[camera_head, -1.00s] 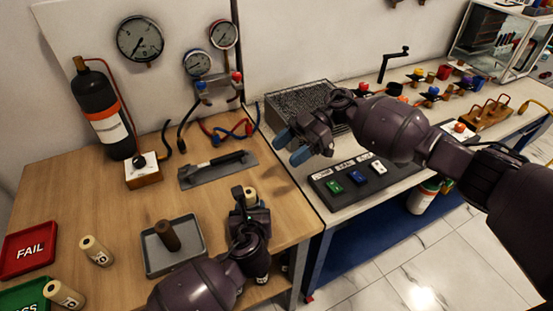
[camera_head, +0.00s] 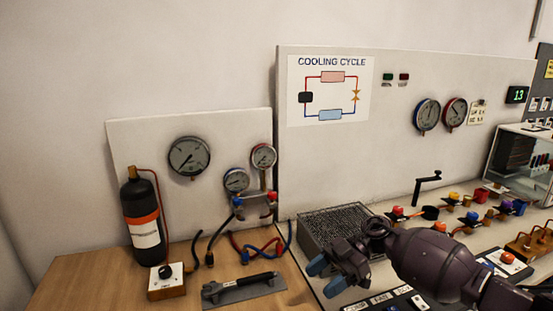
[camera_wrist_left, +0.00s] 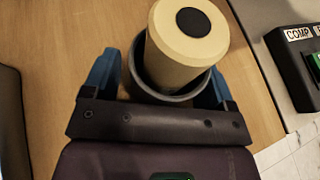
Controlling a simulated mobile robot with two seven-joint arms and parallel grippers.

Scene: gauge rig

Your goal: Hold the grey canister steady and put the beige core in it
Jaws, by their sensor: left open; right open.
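In the left wrist view the beige core (camera_wrist_left: 193,48), with a dark round spot on its top, stands inside the grey canister (camera_wrist_left: 163,97) and sticks up well above its rim. The canister's lower part is hidden. My left gripper (camera_wrist_left: 160,68) is open, with one blue finger on each side of the canister; I cannot tell whether they touch it. It is out of the head view. My right gripper (camera_head: 325,276) is open and empty in the head view, in front of the metal mesh tray.
The mesh tray (camera_head: 322,222) stands at the back of the right bench. A black bottle (camera_head: 140,212), a knob box (camera_head: 166,282), a tool on a grey plate (camera_head: 245,288) and hoses (camera_head: 262,248) are at the back left. A button panel (camera_wrist_left: 300,60) lies right of the canister.

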